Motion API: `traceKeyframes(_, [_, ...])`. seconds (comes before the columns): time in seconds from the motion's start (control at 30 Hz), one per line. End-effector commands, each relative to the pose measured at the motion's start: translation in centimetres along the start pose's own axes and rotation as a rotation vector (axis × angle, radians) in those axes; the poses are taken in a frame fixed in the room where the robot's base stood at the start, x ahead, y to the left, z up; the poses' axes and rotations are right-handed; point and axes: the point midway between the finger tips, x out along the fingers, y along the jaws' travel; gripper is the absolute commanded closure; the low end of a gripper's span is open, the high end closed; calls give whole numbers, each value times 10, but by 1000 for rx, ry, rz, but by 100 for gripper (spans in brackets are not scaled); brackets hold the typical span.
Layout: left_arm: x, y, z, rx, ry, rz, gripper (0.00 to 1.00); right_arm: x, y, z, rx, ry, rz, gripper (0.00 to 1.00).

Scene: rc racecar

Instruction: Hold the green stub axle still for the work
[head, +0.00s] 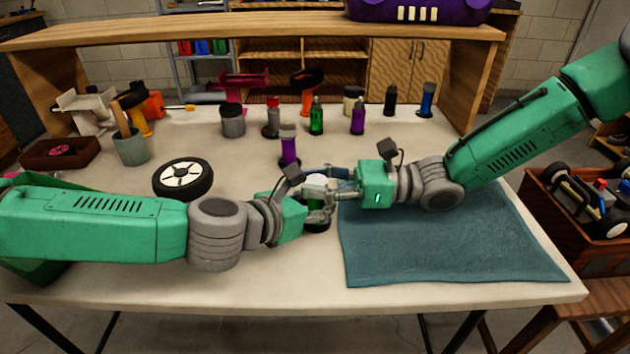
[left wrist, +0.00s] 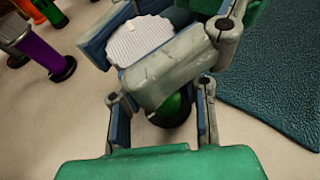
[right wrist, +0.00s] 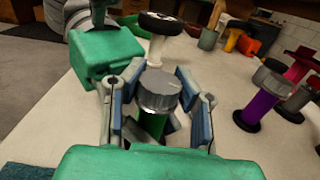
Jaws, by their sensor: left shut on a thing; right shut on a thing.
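The green stub axle (left wrist: 173,106) stands upright on a dark round base at the table's middle. Its green body also shows in the right wrist view (right wrist: 152,125), under a grey ribbed cap (right wrist: 160,91). My left gripper (head: 312,207) is shut on the green stub axle, low on its body. My right gripper (head: 335,190) comes from the right and is shut on the grey cap, its fingers on either side. The fingers of both grippers hide much of the axle in the head view.
A wheel (head: 183,179) lies on the table at left. A blue mat (head: 445,250) covers the table's right front. A purple stub axle (head: 290,146) stands close behind the grippers, with several coloured pieces farther back. A wooden crate (head: 585,225) stands beyond the right edge.

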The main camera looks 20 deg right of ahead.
Motion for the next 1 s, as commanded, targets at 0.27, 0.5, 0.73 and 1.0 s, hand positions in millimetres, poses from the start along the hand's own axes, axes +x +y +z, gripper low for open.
traceKeyframes(0.27, [0, -2, 2, 1, -3, -4, 100, -2, 0, -7, 6, 15, -3, 100])
traceKeyframes(0.5, [0, -2, 2, 1, -3, -4, 100, -2, 0, -8, 8, 16, -4, 100])
traceKeyframes(0.73, [0, -2, 2, 1, -4, -3, 100, -3, 0, -8, 8, 16, -4, 100])
traceKeyframes(1.0, [0, -1, 2, 1, -3, -2, 100, -2, 0, -6, 6, 12, -4, 48])
